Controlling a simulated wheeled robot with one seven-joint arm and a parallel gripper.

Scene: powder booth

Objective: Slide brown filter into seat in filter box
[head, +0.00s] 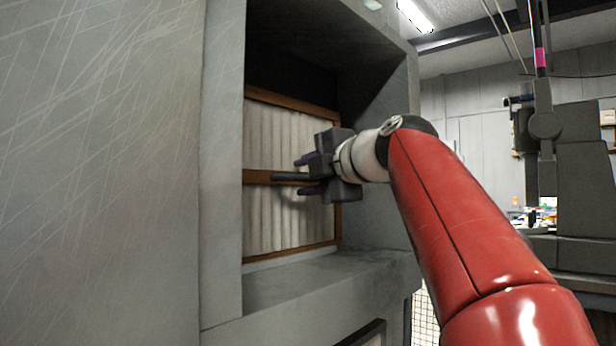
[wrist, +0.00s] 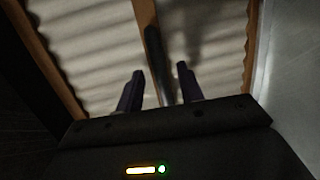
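The brown filter (head: 262,225) has a brown frame and pale pleats, and stands upright inside the opening of the grey filter box (head: 226,200). It also fills most of the wrist view (wrist: 95,50). A dark bar-like handle (head: 288,176) runs along its middle strip and shows in the wrist view (wrist: 155,50). My gripper (head: 304,175) is in front of the filter, its two dark purple fingers on either side of the handle. In the wrist view my gripper (wrist: 160,70) is open, with gaps beside the handle. The filter's seat behind it is hidden.
The box's lower ledge (head: 320,280) lies bare below the filter. The right inner wall (head: 375,115) is close to my wrist. A dark grey machine (head: 580,170) stands at the right, apart from the box.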

